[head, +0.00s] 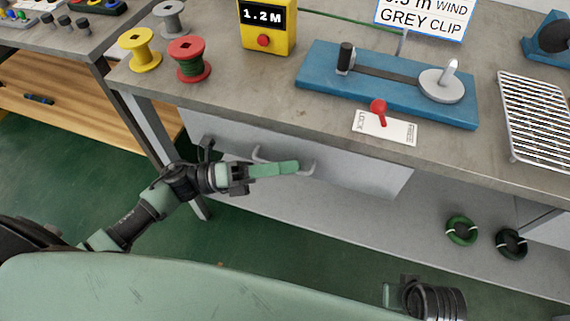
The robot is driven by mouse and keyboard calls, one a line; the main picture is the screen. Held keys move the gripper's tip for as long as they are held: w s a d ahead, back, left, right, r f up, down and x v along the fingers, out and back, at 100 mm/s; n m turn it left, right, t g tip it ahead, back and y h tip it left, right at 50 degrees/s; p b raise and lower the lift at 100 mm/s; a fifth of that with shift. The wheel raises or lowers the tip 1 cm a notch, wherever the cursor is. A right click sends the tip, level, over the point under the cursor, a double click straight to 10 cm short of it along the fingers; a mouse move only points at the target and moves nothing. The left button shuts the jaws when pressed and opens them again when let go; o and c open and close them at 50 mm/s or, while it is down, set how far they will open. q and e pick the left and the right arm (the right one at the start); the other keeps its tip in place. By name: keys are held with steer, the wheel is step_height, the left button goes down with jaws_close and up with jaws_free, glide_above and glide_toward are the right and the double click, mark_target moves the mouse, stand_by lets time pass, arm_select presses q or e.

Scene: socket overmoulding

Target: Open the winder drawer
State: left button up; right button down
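The winder drawer (365,178) shows its plain grey front under the edge of the workbench, in the middle of the head view. It looks closed. Its curved grey handle (311,169) sticks out from the front. My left gripper (285,168) is at the handle, with its green fingers across the handle's middle and hiding that part. I cannot tell whether the fingers are closed around the bar or only in front of it. My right gripper (390,294) shows partly at the bottom right, far from the drawer; its opening is unclear.
On the workbench (240,92) are yellow (140,50), red (188,60) and grey spools, a yellow length counter (266,27), a blue winder (320,80), a red lock lever (379,108) and a wire rack (538,120). Green and black coils lie on the lower shelf (400,230).

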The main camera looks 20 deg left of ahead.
arm_select(q)
jaws_close()
steer(key=shift+f, duration=0.1)
stand_by(1.2)
